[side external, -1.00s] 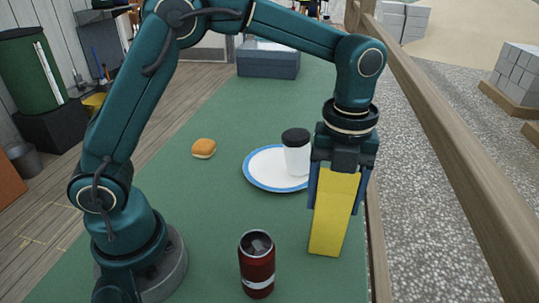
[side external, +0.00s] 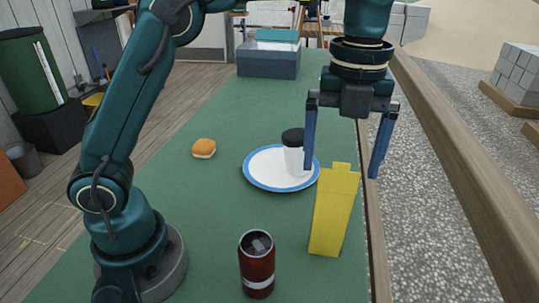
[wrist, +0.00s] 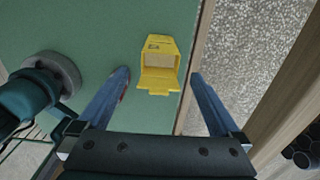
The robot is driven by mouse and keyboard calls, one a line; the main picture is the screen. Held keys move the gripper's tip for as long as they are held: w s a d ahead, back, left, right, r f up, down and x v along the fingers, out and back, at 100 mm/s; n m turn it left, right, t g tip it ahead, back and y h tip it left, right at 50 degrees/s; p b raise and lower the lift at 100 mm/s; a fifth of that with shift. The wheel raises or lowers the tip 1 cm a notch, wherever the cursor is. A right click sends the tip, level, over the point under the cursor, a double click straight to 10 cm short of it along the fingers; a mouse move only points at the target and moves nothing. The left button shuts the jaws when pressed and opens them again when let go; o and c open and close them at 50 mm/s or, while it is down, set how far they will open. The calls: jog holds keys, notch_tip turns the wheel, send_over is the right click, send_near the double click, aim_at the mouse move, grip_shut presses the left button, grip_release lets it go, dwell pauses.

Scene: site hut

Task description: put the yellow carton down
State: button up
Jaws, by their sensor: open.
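The yellow carton (side external: 333,215) stands upright on the green table, close to its right edge. It also shows from above in the wrist view (wrist: 158,62), between and beyond my fingers. My gripper (side external: 342,170) is open and empty above the carton, with its blue fingers spread wide. The fingers are clear of the carton in the wrist view (wrist: 158,76).
A dark red can (side external: 257,266) stands left of the carton, nearer the camera. A blue-rimmed plate (side external: 262,178) holds a white cup with a black lid (side external: 294,150). A bun (side external: 204,148) and a blue-grey box (side external: 268,62) are farther off. A wooden rail (side external: 450,150) runs along the right.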

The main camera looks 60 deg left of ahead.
jog(key=s+a+r+n+t, duration=0.1)
jog(key=s+a+r+n, duration=0.15)
jog(key=r+n, duration=0.4)
jog(key=s+a+f+n+t, duration=0.4)
jog(key=s+n, duration=0.7)
jog(key=n, duration=0.9)
jog(key=shift+a+f+t, duration=0.3)
jog(key=shift+a+f, duration=1)
jog(key=shift+f, duration=1.1)
jog(key=shift+n, duration=0.25)
